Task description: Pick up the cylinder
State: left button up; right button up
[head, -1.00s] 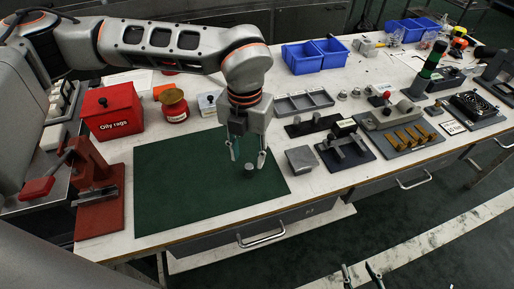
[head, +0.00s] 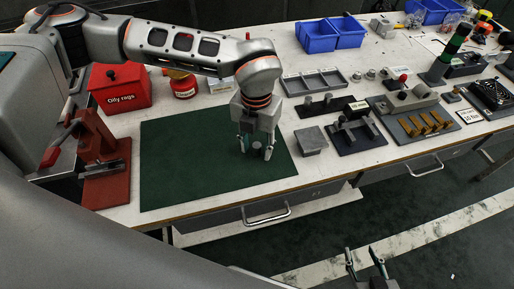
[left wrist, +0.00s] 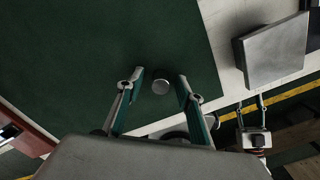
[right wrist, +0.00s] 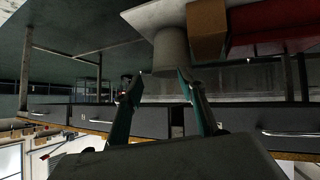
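The cylinder (head: 257,149) is a small grey metal piece standing on the green mat (head: 180,165), near the mat's right side. In the left wrist view the cylinder (left wrist: 160,87) shows its round top between the fingertips. My left gripper (head: 256,148) is low over the mat, with its fingers open on either side of the cylinder. In the left wrist view a gap shows between each finger and the cylinder. My right gripper (head: 365,262) is open and empty, in front of the bench over the floor; its open fingers also show in the right wrist view (right wrist: 160,82).
A grey square block (head: 311,140) and a black fixture (head: 355,133) stand to the right of the mat. A red press (head: 103,165) and the red Oily rags bin (head: 120,87) stand to the left. A grey divided tray (head: 315,82) is behind. The mat is otherwise clear.

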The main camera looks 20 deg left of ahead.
pick_arm(q)
jog(key=c, duration=0.9)
grip_shut()
pick_arm(e)
jog(key=shift+s+f, duration=0.25)
pick_arm(q)
jog(key=shift+r, duration=0.15)
pick_arm(e)
jog(key=shift+s, duration=0.1)
